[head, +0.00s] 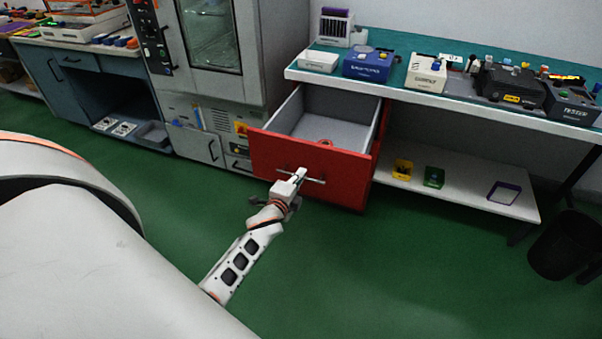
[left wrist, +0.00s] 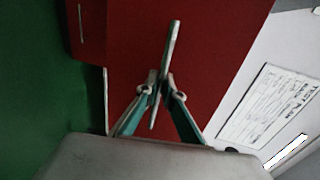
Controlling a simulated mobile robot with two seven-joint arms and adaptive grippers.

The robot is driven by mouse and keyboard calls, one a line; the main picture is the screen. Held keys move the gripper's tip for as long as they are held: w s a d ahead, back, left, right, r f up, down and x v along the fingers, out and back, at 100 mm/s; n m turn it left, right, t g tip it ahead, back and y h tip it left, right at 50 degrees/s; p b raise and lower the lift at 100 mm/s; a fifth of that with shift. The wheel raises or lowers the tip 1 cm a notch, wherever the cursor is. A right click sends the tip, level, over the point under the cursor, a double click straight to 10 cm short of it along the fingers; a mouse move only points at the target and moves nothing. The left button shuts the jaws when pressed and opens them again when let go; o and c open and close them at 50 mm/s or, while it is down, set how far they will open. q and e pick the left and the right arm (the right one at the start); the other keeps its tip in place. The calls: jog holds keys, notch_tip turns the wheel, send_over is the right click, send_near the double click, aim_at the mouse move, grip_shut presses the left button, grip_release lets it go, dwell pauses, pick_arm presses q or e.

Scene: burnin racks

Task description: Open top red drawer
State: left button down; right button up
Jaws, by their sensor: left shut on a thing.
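The top red drawer (head: 312,163) is pulled out from under the workbench in the head view. My right gripper is not in view.
The workbench (head: 455,101) holds several boxes and devices. A lower shelf (head: 460,194) carries small yellow, green and purple-edged trays. A black bin (head: 562,245) stands at the right. A grey oven cabinet (head: 272,50) stands left of the drawer. Green floor (head: 400,280) is clear in front.

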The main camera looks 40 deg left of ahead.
pick_arm(q)
jog(key=shift+s, duration=0.2)
jog(key=c, duration=2.2)
grip_release()
jog(key=v, duration=1.2)
jog(key=shift+d, duration=0.1)
jog(key=s+d+f+n+g+h, duration=0.1)
jog(key=s+d+f+n+h, duration=0.1)
jog(key=s+d, duration=0.4)
jog(key=s+d+f+n+g+h+p, duration=0.1)
jog(key=s+d+f+n+g+h, duration=0.1)
jog(key=s+d+f+n, duration=0.3)
jog(key=s+d+f+n+g+h, duration=0.1)
jog(key=s+d+f+n+h, duration=0.1)
jog(key=s+d, duration=0.6)
jog(key=shift+d+f+n+g, duration=0.15)
jog(key=shift+f+n+g, duration=0.25)
jog(key=shift+f+n, duration=0.55)
